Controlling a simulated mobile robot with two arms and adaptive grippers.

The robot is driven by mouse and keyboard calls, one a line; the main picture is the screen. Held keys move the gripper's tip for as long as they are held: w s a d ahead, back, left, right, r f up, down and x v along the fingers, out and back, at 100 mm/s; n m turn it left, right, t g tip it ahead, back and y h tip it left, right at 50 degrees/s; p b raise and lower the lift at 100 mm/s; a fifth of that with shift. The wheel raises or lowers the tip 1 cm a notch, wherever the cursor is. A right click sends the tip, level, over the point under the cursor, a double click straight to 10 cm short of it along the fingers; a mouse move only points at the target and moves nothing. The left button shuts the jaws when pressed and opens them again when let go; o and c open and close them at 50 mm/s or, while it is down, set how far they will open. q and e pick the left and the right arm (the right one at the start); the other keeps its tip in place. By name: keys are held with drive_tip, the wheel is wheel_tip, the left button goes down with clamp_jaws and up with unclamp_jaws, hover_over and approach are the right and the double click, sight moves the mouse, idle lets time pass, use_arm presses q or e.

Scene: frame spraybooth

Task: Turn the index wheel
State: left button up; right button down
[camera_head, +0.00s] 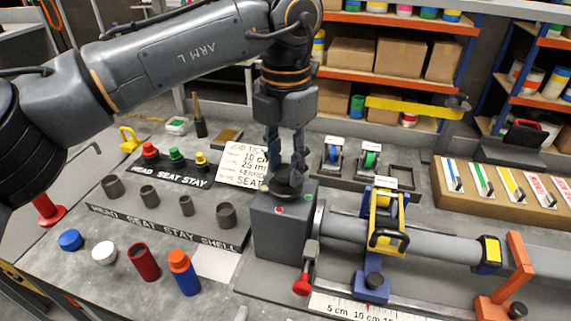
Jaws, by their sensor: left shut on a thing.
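The index wheel (284,192) is a dark round knob on top of the grey headstock box (276,232). My left gripper (285,183) points straight down over the box, and its fingers are shut on the wheel. The fingers hide part of the wheel. A red dot and a green dot show on the box top in front of the wheel. A grey tube (345,228) runs from the box to the right, through a yellow and blue clamp (388,228). My right gripper is not in view.
Left of the box are a row of grey cups (148,194), red, green and yellow knobs (174,160), and loose caps and cylinders (143,262). A job card (243,165) stands behind. A ruler (365,308) lies in front. A box of colored strips (510,190) sits right.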

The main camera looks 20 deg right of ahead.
sight(285, 169)
use_arm(q)
drive_tip(key=shift+n, duration=0.6)
drive_tip(key=shift+r, duration=0.1)
drive_tip(key=o, duration=1.2)
drive_tip(key=shift+c, duration=0.2)
wheel_tip(285, 169, up, 12)
